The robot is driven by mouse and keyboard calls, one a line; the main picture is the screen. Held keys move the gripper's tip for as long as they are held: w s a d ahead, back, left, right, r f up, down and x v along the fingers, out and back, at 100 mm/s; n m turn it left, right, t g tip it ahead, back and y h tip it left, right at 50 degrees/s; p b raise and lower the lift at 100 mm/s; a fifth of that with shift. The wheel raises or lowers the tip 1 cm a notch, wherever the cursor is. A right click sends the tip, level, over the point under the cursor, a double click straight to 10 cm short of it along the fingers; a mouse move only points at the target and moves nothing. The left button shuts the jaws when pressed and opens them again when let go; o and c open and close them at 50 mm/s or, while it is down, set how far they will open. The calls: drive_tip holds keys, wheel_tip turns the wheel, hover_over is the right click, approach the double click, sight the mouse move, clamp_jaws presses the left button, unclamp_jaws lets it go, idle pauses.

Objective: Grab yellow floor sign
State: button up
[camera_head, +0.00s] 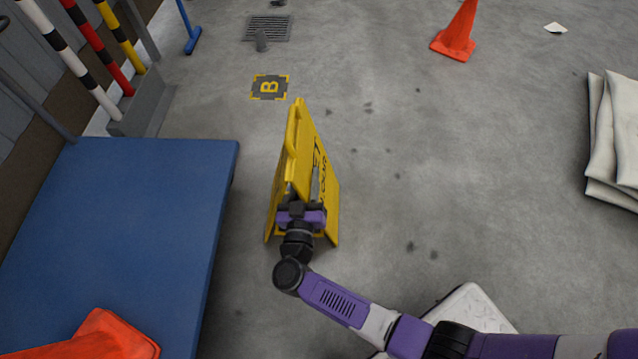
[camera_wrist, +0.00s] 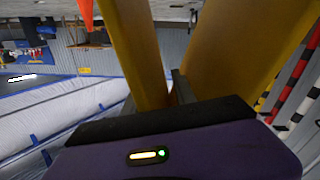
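The yellow floor sign (camera_head: 325,185) stands upright as an A-frame on the grey floor in the head view, just right of the blue mat. Dark lettering shows on its right panel, and a handle loop is at its upper left. My gripper (camera_head: 303,185) is at the near end of the sign, with its fingers spread apart and pointing toward it. In the wrist view, the yellow sign (camera_wrist: 140,50) fills the upper middle and right, very close to the fingers. Part of the sign appears between the fingers; contact cannot be seen clearly.
A blue platform (camera_head: 130,210) lies left, with an orange-red item (camera_head: 105,338) on it. Striped poles (camera_head: 75,55) stand behind.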

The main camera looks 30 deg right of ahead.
clamp_jaws()
drive_tip(key=shift+r, duration=0.15)
idle(1.0)
